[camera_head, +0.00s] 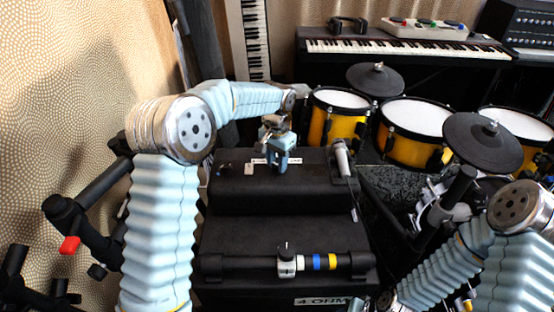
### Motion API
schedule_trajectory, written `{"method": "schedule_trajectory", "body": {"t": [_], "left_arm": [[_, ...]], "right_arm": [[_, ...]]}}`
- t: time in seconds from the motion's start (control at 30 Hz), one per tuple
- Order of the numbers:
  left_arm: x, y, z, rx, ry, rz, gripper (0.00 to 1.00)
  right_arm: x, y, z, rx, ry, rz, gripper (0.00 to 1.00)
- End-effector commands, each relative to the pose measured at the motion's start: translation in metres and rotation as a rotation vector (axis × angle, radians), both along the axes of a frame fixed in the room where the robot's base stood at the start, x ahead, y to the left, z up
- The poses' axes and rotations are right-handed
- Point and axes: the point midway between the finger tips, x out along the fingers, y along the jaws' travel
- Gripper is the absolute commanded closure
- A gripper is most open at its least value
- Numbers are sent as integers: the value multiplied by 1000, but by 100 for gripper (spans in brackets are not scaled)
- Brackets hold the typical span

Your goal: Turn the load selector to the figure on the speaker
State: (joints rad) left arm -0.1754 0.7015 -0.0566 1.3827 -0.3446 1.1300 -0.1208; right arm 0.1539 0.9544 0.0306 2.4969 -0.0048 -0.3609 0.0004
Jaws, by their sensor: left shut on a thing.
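A black amplifier box (230,190) stands in front of me with a white label strip (258,161) on its upper part. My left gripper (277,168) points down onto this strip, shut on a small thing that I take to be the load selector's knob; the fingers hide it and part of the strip. I cannot read the strip's figures. The figure label (322,301) at the bottom of the black front reads "4 OHM" and is cut by the picture edge. My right gripper (384,301) is small and dark at the bottom edge; its fingers are unclear.
A microphone (342,158) lies on the box, right of my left gripper. A black bar with a pale knob (287,263) and coloured bands crosses the lower front. Yellow drums (408,135) and a cymbal (483,141) stand right. A keyboard (400,47) is behind.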

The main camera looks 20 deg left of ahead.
Motion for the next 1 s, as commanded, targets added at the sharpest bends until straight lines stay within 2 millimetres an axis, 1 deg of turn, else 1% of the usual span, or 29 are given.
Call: {"method": "schedule_trajectory", "body": {"t": [0.43, 0.47, 0.6, 0.87, 0.97, 1.0], "left_arm": [[1, 0, 1, 0, -3, 11, 97], [1, 0, 1, 0, -3, 11, 62], [0, 0, 0, -1, -2, 10, 41], [0, 0, 1, 0, -1, 9, 41], [0, 0, 6, -1, -2, 9, 41], [1, 0, 11, 0, -2, 9, 41]], "right_arm": [[0, 0, 0, 0, 0, 0, 57], [0, 0, 0, 0, 0, 0, 57], [0, 0, 0, 0, 0, 0, 57], [0, 0, 0, 0, 0, 0, 57], [0, 0, 0, 0, 0, 0, 57], [0, 0, 1, 0, 0, 0, 57]]}}
